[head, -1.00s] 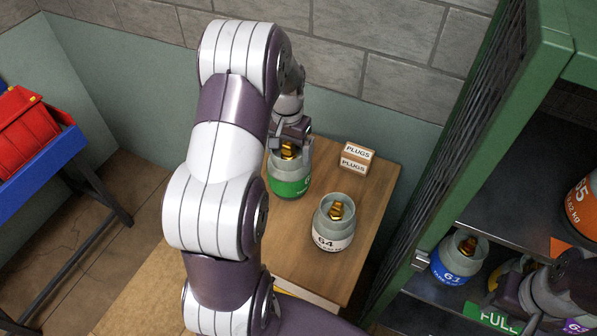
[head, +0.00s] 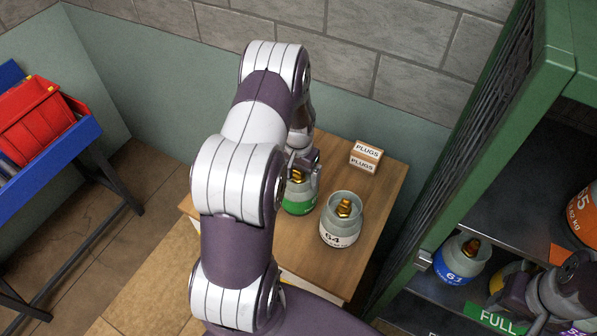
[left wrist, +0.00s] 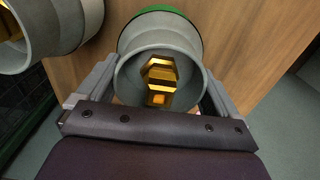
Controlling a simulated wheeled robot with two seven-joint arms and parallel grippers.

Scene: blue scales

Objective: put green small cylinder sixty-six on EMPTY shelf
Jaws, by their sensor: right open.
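The green small cylinder (head: 298,199) stands on the wooden table, its number hidden in the head view. My left gripper (head: 303,166) is over its top. In the left wrist view its grey collar (left wrist: 130,75) and gold valve (left wrist: 160,75) lie between the fingers of my left gripper (left wrist: 160,85), one finger on each side, close to the collar. I cannot tell whether they press on it. My right gripper (head: 525,304) is open at the lower right, by the cabinet shelf. A green FULL label (head: 496,319) marks a shelf edge; no EMPTY label is visible.
White cylinder 64 (head: 342,220) stands close to the right of the green one. PLUGS boxes (head: 366,156) sit behind. The green cabinet (head: 440,165) holds blue cylinder 61 (head: 460,262) and an orange cylinder (head: 581,219). A blue rack with red bins (head: 40,121) stands left.

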